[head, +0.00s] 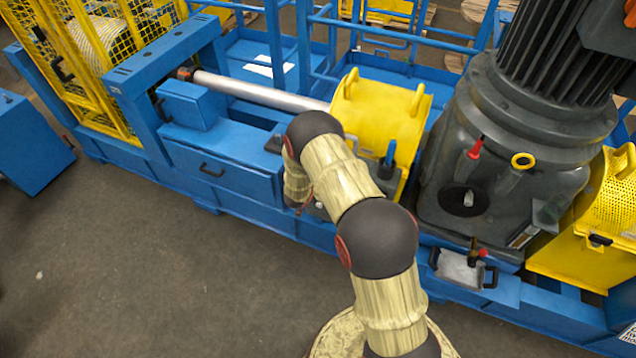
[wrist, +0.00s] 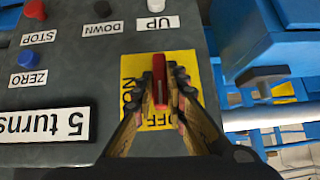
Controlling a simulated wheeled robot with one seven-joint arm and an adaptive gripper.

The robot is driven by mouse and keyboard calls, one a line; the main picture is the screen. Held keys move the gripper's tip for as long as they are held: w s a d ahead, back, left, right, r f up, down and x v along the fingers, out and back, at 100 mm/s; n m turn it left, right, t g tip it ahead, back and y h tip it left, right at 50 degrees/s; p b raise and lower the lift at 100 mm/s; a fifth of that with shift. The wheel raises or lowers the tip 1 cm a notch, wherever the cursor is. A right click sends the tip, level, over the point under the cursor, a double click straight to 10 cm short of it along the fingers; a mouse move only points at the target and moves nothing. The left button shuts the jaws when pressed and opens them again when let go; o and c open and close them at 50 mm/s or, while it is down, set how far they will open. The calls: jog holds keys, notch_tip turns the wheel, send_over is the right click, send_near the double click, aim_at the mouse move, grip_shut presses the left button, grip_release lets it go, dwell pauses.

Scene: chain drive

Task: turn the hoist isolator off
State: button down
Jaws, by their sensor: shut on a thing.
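The isolator is a red bar handle (wrist: 159,72) on a yellow plate (wrist: 131,68) set in a dark grey control panel (wrist: 60,150). The plate's lettering is upside down in the wrist view: ON is at the left of the handle and OFF is at the near end. The handle lies roughly upright in the picture, its near end towards OFF. My gripper (wrist: 161,88) is shut on the handle, a finger on each side. In the head view my arm hides the handle and the fingers.
The panel also has a red STOP button (wrist: 35,9), a blue ZERO button (wrist: 31,60), a black DOWN button (wrist: 103,9), a white UP button (wrist: 155,5) and a "5 turns" label (wrist: 42,125). Blue framework (wrist: 270,40) stands close at the right.

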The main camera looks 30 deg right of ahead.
jog(key=shift+g+p, duration=0.3)
jog(key=shift+p, duration=0.25)
jog(key=c, duration=1.8)
grip_release()
jog(key=shift+w, duration=0.1)
jog(key=shift+r, duration=0.1)
jog(key=v, duration=1.1)
jog(key=shift+a+r, duration=0.15)
jog(key=shift+a, duration=0.25)
